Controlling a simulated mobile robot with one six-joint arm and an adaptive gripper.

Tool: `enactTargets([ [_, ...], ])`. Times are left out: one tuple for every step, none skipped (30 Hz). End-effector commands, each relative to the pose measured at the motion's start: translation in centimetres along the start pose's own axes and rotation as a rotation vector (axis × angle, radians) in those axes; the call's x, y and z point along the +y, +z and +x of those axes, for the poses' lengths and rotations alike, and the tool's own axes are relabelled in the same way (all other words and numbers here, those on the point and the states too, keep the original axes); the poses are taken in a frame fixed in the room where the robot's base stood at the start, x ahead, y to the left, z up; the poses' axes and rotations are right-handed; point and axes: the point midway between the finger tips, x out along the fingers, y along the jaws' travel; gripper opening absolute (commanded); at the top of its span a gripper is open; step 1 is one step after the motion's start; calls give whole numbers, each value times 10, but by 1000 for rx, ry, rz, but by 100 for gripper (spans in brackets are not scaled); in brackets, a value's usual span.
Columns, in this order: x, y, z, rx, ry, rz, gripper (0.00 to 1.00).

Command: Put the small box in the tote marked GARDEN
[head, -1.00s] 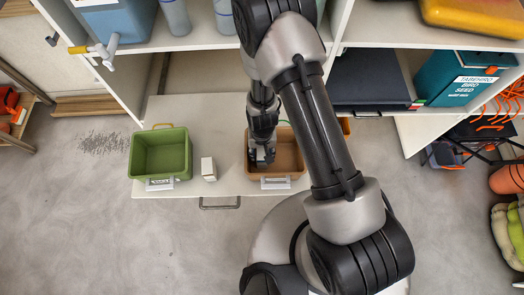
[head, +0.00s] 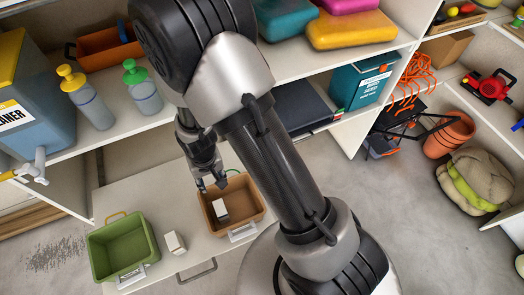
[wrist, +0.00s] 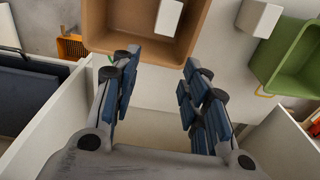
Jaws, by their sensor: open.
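A small white box (head: 221,210) lies inside the brown tote (head: 259,201); it also shows in the wrist view (wrist: 168,17). Another small white box (head: 174,243) stands on the pull-out shelf between the brown tote and the green tote (head: 122,247), and shows in the wrist view (wrist: 258,17). Both totes have white labels on their fronts, too small to read. My gripper (head: 212,185) is open and empty above the back left of the brown tote, apart from the box inside. Its spread fingers show in the wrist view (wrist: 158,66).
The pull-out shelf (head: 150,190) has bare room behind the green tote. Shelf boards above hold bottles (head: 143,92), a blue container (head: 40,110) and coloured cases (head: 350,28). An upright panel (head: 385,100) stands to the right.

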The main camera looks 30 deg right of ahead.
Motion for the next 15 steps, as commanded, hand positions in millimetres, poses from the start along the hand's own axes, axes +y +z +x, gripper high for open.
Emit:
enactTargets([
  [4, -10, -34, 32, -8, 2, 41],
  [8, -12, -51, 43, -10, 1, 41],
  [12, -13, -73, 58, -13, -2, 41],
  [16, -14, -90, 69, -15, -3, 41],
  [20, -13, -106, 81, -16, -4, 41],
  [25, -12, -127, 96, -18, -7, 41],
  [29, -10, -142, 108, -19, -7, 41],
  [34, -7, -158, 121, -20, -9, 41],
  [39, -2, -177, 136, -20, -11, 41],
  [43, 2, -191, 149, -21, -12, 41],
  [48, 7, -204, 160, -21, -14, 41],
  [53, 14, -222, 176, -20, -16, 41],
  [58, 20, -234, 189, -20, -18, 41],
  [62, 27, -246, 200, -19, -19, 41],
  [67, 36, -260, 217, -18, -21, 41],
])
